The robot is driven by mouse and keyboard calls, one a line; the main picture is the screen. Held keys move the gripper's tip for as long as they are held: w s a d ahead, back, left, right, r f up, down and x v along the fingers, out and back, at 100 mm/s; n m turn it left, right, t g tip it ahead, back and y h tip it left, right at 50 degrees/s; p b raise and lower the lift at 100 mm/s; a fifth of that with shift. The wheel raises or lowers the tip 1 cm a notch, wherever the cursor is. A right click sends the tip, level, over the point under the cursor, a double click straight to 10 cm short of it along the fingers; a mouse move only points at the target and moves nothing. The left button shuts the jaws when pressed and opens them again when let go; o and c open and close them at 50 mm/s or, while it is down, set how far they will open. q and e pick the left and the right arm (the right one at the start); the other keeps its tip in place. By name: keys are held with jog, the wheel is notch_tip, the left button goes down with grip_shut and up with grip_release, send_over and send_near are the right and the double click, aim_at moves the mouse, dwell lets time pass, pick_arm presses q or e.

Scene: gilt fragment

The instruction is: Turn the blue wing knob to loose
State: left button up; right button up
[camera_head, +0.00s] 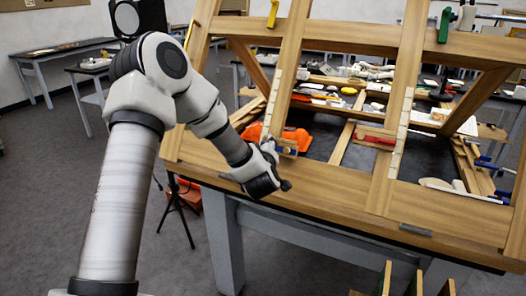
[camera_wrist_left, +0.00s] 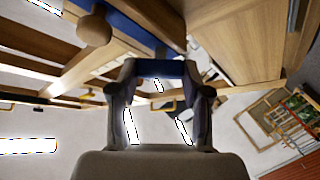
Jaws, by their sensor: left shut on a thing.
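My left gripper (camera_head: 270,178) is at the front left of the big wooden frame, low by the foot of its left slanted post. In the left wrist view the two fingers of my left gripper (camera_wrist_left: 163,72) close from both sides on a blue piece, which I take as the blue wing knob (camera_wrist_left: 163,68). Only a blue strip of the knob shows between the fingertips, so its turn angle cannot be told. My right gripper is in neither view.
The wooden frame (camera_head: 330,188) stands on a grey bench (camera_head: 227,245), with slanted posts and crossbars close around the gripper. A round wooden knob (camera_wrist_left: 93,30) shows at upper left in the wrist view. Tools and an orange cloth (camera_head: 297,138) lie behind. Open floor is at left.

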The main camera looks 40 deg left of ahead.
pick_arm(q)
jog(key=n+g+h+p, duration=0.2)
jog(key=n+h+p, duration=0.1)
jog(key=n+p, duration=0.3)
jog(key=n+g+h+p, duration=0.3)
jog(key=n+p, duration=0.4)
jog(key=n, duration=0.2)
jog(key=n+g+h+p, duration=0.2)
jog(key=n+h+p, duration=0.1)
jog(key=n+p, duration=0.4)
jog(key=shift+a+r+n, duration=0.1)
jog(key=shift+r+n, duration=0.05)
jog(key=shift+n, duration=0.55)
jog(key=o, duration=1.2)
jog(key=shift+w, duration=0.1)
jog(key=shift+c, duration=0.2)
